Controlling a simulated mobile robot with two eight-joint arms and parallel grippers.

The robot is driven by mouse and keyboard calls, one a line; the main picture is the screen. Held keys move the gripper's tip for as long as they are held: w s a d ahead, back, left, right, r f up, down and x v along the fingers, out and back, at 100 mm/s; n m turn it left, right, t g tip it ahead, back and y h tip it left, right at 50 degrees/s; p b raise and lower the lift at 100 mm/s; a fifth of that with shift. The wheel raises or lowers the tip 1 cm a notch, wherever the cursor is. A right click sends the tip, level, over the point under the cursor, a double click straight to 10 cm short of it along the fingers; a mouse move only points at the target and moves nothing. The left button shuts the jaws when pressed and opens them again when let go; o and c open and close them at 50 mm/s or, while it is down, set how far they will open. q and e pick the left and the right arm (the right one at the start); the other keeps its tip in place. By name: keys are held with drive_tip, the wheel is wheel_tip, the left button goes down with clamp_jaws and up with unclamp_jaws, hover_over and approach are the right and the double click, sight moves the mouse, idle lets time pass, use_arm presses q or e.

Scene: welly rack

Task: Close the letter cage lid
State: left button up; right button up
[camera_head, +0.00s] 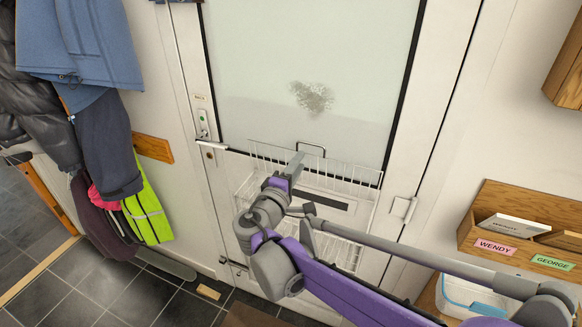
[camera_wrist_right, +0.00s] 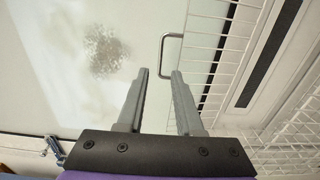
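The white wire letter cage (camera_head: 352,232) is fixed to the door below the glass pane. Its lid (camera_head: 345,172) is open, standing up against the door, with a metal loop handle (camera_head: 311,147) on its top edge. My right gripper (camera_head: 297,158) is raised in front of the lid, close to the left of the handle. In the right wrist view the gripper (camera_wrist_right: 160,75) is open and empty. The handle (camera_wrist_right: 166,55) shows just beyond the fingertips there; I cannot tell whether they touch. My right arm hides part of the cage. My left gripper is out of view.
The white door (camera_head: 310,70) has a lever handle (camera_head: 212,146) left of the cage. Coats (camera_head: 85,60) hang at the left. A wooden letter holder (camera_head: 515,235) and a clear, blue-rimmed box (camera_head: 470,298) are at the right. Dark floor tiles (camera_head: 115,290) show at lower left.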

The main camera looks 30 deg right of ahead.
drive_tip(key=shift+x, duration=4.35)
drive_tip(key=shift+w+a, duration=0.1)
clamp_jaws()
